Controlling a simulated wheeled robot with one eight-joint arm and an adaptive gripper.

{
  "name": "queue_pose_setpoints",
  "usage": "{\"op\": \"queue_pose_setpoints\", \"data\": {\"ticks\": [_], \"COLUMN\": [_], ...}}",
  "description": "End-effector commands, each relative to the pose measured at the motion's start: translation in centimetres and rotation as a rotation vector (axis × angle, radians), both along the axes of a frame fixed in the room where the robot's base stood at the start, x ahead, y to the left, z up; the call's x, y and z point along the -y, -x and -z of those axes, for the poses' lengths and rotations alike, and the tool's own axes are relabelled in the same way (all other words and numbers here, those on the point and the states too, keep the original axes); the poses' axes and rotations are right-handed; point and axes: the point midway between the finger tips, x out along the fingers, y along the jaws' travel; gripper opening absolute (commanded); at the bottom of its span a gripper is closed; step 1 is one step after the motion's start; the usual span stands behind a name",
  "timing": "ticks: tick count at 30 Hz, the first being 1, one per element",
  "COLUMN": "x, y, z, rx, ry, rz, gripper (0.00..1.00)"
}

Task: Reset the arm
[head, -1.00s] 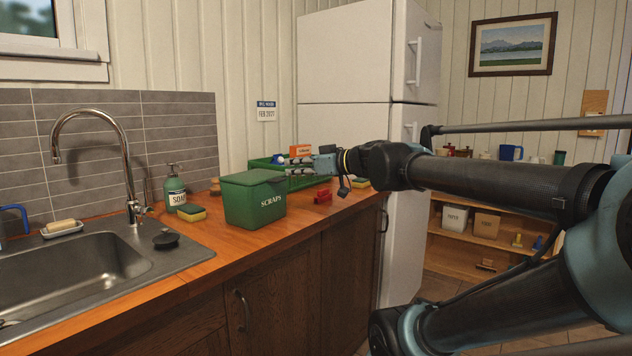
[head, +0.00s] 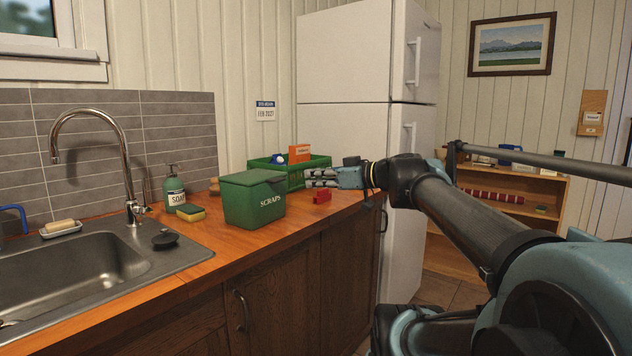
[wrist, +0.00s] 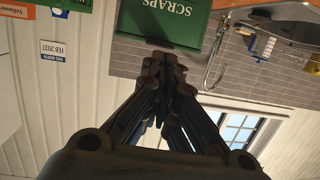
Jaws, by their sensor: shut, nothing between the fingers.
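My gripper (head: 308,178) reaches in from the right in the head view, over the back right of the wooden counter. Its fingers point left and are together with nothing between them. It is just right of the green scraps bin and in front of the green tray (head: 322,163). In the wrist view the fingers of my gripper (wrist: 160,60) are closed, and the scraps bin (wrist: 165,20) shows past their tips. My arm comes in from the lower right with its elbow bent.
The lidded scraps bin (head: 252,203) stands on the counter (head: 215,235). A red object (head: 322,197) lies near the gripper. An orange box (head: 299,153) is in the tray. Soap (head: 174,188), a sponge (head: 191,212) and the sink (head: 85,270) are left. A fridge (head: 350,60) stands behind.

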Motion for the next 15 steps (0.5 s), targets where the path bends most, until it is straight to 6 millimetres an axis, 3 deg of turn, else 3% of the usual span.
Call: {"op": "queue_pose_setpoints", "data": {"ticks": [5,8,11,15], "x": [0.2,0.2,0.5,1.8], "y": [0.3,0.8,1.8,3.7], "z": [0.6,2.5,6.2,12.6], "rx": [-0.015,-0.079,-0.205,-0.425], "ry": [0.007,0.034,0.089,0.196], "rz": [-0.003,-0.006,-0.001,0.047], "gripper": [0.0,0.0,0.0,0.0]}}
